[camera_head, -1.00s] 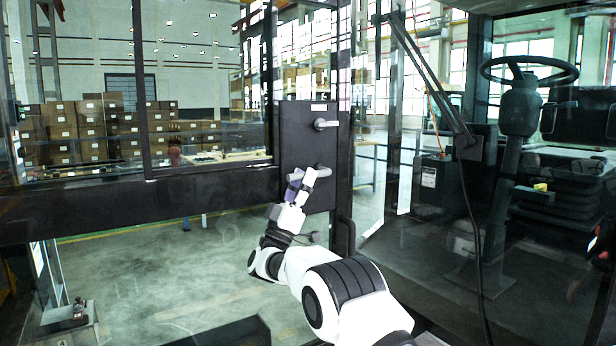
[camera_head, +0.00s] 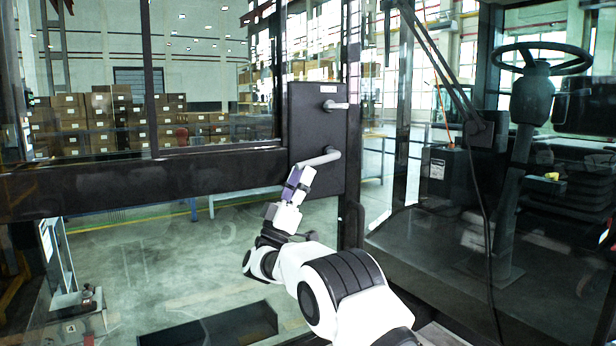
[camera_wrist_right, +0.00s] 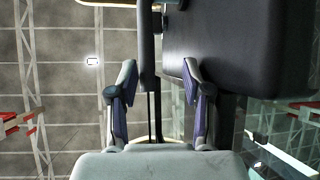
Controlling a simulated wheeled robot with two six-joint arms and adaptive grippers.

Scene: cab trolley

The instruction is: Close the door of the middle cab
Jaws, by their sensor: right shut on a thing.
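The cab door has a black frame with glass and a dark lock panel (camera_head: 318,125) at its right edge. The panel carries an upper silver handle (camera_head: 336,105) and a lower silver handle (camera_head: 325,157). My right gripper (camera_head: 297,178) is at the left end of the lower handle, shut on it. In the right wrist view, the two fingers (camera_wrist_right: 158,92) stand apart on either side of a grey bar (camera_wrist_right: 147,50), which is the handle. The gripper hides the handle's left end. My left gripper is in neither view.
The cab interior, with steering wheel (camera_head: 541,58) and seat, is on the right. A dark upright post (camera_head: 352,220) stands just right of the lock panel. Stacked cartons (camera_head: 100,120) are far behind the glass. Open floor shows below the door.

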